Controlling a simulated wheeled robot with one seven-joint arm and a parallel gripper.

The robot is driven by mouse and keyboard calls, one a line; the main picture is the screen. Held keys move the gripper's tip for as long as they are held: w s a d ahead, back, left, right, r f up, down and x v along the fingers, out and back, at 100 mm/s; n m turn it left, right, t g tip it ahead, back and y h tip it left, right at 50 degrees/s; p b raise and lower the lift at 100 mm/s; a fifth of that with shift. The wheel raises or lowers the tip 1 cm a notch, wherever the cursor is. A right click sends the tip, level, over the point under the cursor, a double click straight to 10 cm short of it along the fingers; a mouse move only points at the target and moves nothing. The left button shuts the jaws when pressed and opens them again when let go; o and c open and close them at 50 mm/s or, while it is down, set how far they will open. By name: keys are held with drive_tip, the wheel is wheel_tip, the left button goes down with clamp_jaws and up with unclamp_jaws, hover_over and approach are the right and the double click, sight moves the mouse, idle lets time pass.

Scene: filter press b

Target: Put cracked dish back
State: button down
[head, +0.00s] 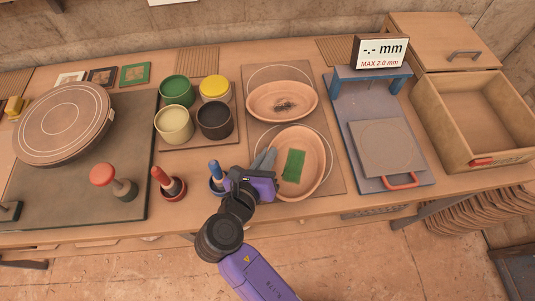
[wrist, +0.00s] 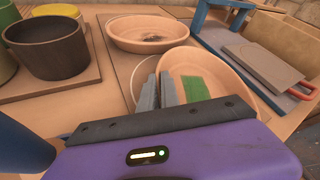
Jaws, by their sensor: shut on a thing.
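Two terracotta dishes are over a brown board (head: 335,180) with white circle outlines. The far dish (head: 266,108) sits on the board and has a dark, crack-like mark inside; it also shows in the wrist view (wrist: 125,32). The near dish (head: 312,155) has a green patch (head: 293,165) inside and looks tilted, off-centre from its circle. My gripper (head: 264,160) is shut on the left rim of this near dish, which also shows in the wrist view (wrist: 220,68). I cannot tell whether the near dish touches the board. The fingers hide part of its rim.
Glaze pots (head: 173,125) stand on a board to the left. A blue-handled tool (head: 216,180) in its holder is close beside my gripper.

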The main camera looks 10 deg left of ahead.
drive_tip(key=c, duration=1.6)
unclamp_jaws()
drive_tip(key=shift+f, duration=0.15)
drive_tip(key=shift+s+r, duration=0.2)
drive_tip(key=v, duration=1.1)
drive_tip(key=shift+s+r, duration=0.15)
drive_tip(key=shift+s, duration=0.1)
